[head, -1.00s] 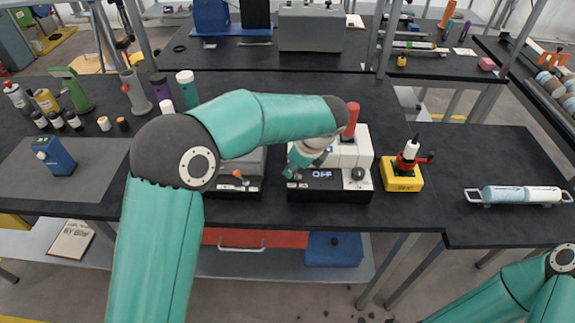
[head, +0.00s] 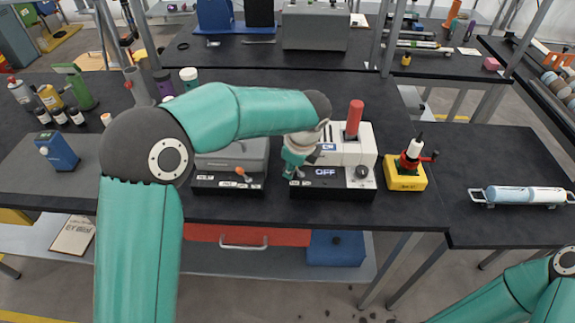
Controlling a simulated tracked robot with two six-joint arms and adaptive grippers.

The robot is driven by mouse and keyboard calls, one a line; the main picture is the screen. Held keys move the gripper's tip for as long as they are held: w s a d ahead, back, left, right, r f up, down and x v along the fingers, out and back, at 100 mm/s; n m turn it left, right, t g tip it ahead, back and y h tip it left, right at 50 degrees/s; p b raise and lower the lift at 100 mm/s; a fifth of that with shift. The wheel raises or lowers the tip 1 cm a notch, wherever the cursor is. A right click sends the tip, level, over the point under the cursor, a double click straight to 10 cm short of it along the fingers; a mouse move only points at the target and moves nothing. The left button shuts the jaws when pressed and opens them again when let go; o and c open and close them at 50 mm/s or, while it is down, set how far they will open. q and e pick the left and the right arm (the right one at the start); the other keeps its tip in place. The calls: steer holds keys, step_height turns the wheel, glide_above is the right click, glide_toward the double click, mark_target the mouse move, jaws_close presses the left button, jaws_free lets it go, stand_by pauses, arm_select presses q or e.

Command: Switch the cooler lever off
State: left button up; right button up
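A white machine (head: 352,152) on a black base stands at the front of the table, with a thick red cylinder (head: 354,118) upright on top. Its base front shows OFF in white letters. A small blue label (head: 327,147) sits above that, and a dark round knob (head: 361,172) is at right. I cannot tell which part is the cooler lever. My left gripper (head: 293,168) points down at the white machine's left side; its fingers are small and partly hidden, so contact and opening are unclear. My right gripper is out of view; only its arm shows at lower right.
A grey machine with a small orange-tipped lever (head: 242,173) stands just left of the white one. A yellow box with a red-and-white fitting (head: 406,180) stands to the right. Bottles and a blue box (head: 57,152) are at left. The right table is mostly clear.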

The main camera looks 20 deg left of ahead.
arm_select(q)
steer(key=shift+r, duration=0.1)
steer(key=v, duration=1.1)
steer(key=shift+r, duration=0.3)
steer(key=shift+s, duration=0.15)
